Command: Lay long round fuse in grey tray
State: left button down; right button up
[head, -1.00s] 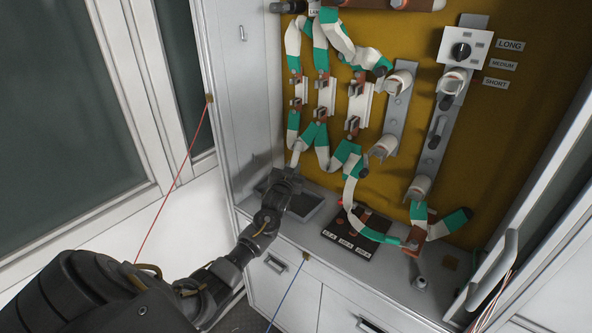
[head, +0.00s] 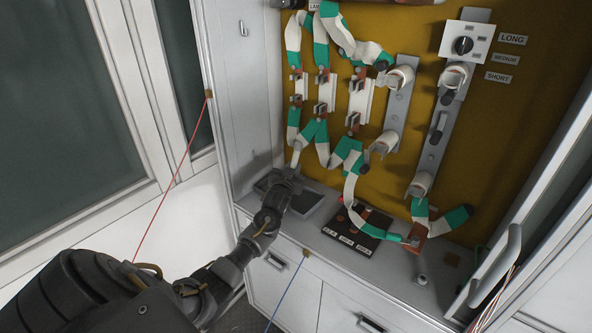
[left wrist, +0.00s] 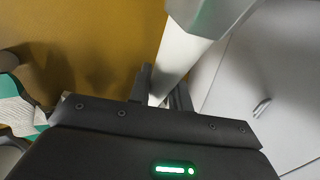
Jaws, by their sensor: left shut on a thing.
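My left gripper (head: 291,174) is at the left end of the cabinet shelf, over the grey tray (head: 308,203). It is shut on the long round fuse, a white cylinder (left wrist: 182,62) with a metal end cap (left wrist: 207,14) that stands up between the fingers in the left wrist view. In the head view only a thin pale part shows above the fingers (head: 296,156). The gripper and wrist hide much of the tray; I cannot tell whether the fuse touches it. My right gripper is not in view.
Green-and-white cables (head: 348,190) hang on the yellow back panel right of the gripper. The cabinet side wall (head: 245,95) is close on the left. A selector switch (head: 463,45) is at upper right.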

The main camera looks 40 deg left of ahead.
pick_arm(q)
jog(key=shift+f, duration=0.2)
jog(key=c, duration=1.2)
grip_release()
jog(key=b+v, duration=0.2)
jog(key=v, duration=0.9)
